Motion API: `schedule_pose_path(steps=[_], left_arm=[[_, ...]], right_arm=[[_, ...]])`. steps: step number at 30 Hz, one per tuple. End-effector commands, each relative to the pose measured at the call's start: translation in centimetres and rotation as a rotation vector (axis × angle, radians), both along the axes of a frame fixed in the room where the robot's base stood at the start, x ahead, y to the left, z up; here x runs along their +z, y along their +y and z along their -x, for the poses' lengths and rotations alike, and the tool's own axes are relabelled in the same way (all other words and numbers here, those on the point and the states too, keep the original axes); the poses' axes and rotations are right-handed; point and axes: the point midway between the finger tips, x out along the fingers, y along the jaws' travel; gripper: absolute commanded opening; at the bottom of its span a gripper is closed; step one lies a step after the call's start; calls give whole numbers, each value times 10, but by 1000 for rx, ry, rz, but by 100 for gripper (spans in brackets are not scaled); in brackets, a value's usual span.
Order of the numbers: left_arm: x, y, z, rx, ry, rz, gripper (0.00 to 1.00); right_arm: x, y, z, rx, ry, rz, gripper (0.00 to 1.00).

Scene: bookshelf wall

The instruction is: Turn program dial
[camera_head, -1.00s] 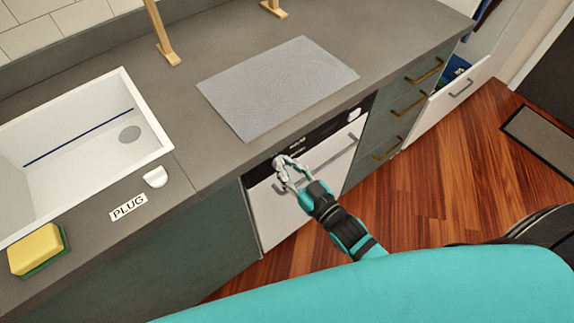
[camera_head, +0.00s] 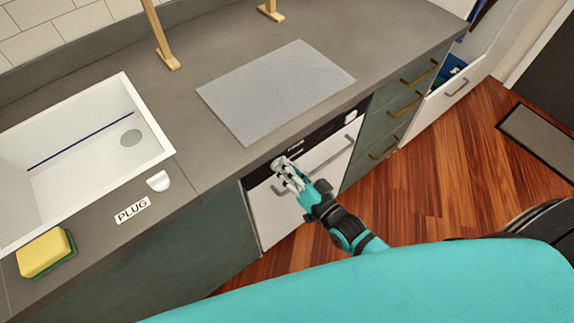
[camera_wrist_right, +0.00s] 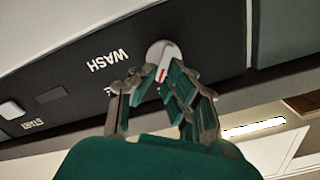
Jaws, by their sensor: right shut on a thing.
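The program dial (camera_wrist_right: 164,58) is a round white knob with a red mark on the dishwasher's black control panel, near the word WASH. In the right wrist view, my right gripper (camera_wrist_right: 150,80) is shut on the dial, with fingers on either side of it. In the head view my right gripper (camera_head: 281,165) reaches the left end of the panel (camera_head: 318,137), and its fingers mostly cover the dial. My left gripper is not in view.
The white dishwasher door (camera_head: 275,215) with its bar handle lies below the panel. A START button (camera_wrist_right: 12,110) sits farther along the panel. The countertop (camera_head: 215,165) overhangs above. A sink (camera_head: 60,160), sponge (camera_head: 45,252) and open drawer (camera_head: 455,90) stand around.

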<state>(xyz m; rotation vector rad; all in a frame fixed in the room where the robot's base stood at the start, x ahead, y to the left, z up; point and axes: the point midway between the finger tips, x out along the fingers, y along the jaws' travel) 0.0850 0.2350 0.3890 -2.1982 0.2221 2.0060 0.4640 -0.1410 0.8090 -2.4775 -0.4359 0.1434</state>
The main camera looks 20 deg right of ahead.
Motion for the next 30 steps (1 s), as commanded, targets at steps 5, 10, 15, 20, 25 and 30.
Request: schedule_pose_path(steps=[5, 10, 15, 20, 25, 30], left_arm=[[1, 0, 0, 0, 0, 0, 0], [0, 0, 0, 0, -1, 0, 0], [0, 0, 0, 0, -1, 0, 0], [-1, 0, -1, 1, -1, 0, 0], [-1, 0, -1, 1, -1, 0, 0], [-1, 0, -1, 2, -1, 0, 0]], right_arm=[[-1, -2, -1, -1, 50, -141, 0], [-3, -3, -1, 0, 89, -250, 0], [-3, -4, -2, -1, 116, -327, 0], [-4, -5, -2, -1, 131, -369, 0], [-4, -5, -2, -1, 138, -388, 0], [-4, -5, -2, -1, 139, -392, 0]])
